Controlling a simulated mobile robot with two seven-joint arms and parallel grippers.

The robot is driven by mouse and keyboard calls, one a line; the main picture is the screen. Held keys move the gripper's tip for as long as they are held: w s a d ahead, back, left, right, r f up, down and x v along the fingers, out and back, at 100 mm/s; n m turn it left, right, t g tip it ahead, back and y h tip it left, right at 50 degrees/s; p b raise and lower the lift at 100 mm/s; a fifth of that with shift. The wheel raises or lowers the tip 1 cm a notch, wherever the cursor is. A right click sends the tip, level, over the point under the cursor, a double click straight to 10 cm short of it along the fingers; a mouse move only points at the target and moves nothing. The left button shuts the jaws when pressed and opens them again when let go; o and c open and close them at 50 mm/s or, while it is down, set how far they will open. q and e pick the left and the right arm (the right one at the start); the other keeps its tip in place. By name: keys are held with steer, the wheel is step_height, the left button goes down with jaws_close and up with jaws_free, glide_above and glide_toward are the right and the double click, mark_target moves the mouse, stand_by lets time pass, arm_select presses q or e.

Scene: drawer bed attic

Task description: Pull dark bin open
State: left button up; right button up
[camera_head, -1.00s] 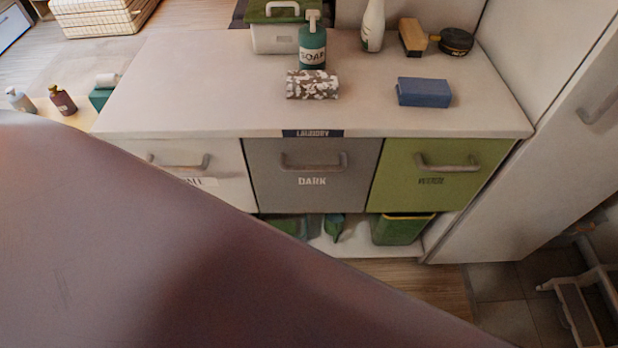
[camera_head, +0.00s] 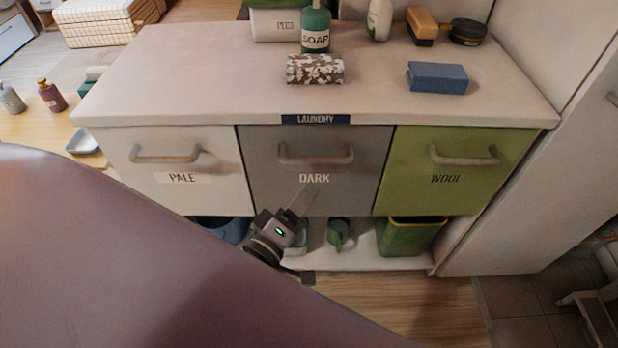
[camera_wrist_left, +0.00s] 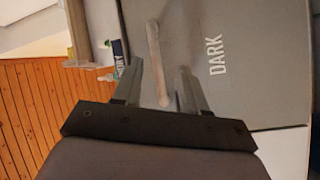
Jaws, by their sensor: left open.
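The dark bin (camera_head: 268,178) is a grey front marked DARK in the middle of the laundry unit. It appears shut, level with its neighbours. Its bar handle (camera_head: 316,158) runs across the upper part of the front. My left gripper (camera_head: 304,200) is low in front of the bin, near the DARK label and below the handle. In the left wrist view my left gripper (camera_wrist_left: 162,82) is open, and the handle (camera_wrist_left: 156,62) shows between and beyond its fingers. I cannot tell whether they touch it. My right gripper is out of view.
The pale bin (camera_head: 215,150) is on the left and the green wool bin (camera_head: 445,195) on the right, both with handles. Soap (camera_head: 315,38), a patterned roll (camera_head: 300,68) and a blue block (camera_head: 437,78) stand on the top (camera_head: 200,85). A green tub (camera_head: 410,240) sits below.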

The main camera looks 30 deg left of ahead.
mark_target(309, 157)
arm_select(q)
steer(key=shift+w+a+r+n+t+y+b, duration=0.2)
steer(key=shift+w+a+n+y, duration=0.35)
steer(key=shift+w+n, duration=0.65)
steer(key=shift+w+a+r+n+t+y+b, duration=0.15)
steer(key=shift+w+a+r+n+y, duration=0.45)
steer(key=shift+w, duration=1.05)
steer(key=shift+w+a+n+t+y+b, duration=0.1)
steer(key=shift+w+a+n+t+y, duration=0.3)
steer(key=shift+w+n, duration=0.85)
steer(key=shift+w+a, duration=0.1)
jaws_close()
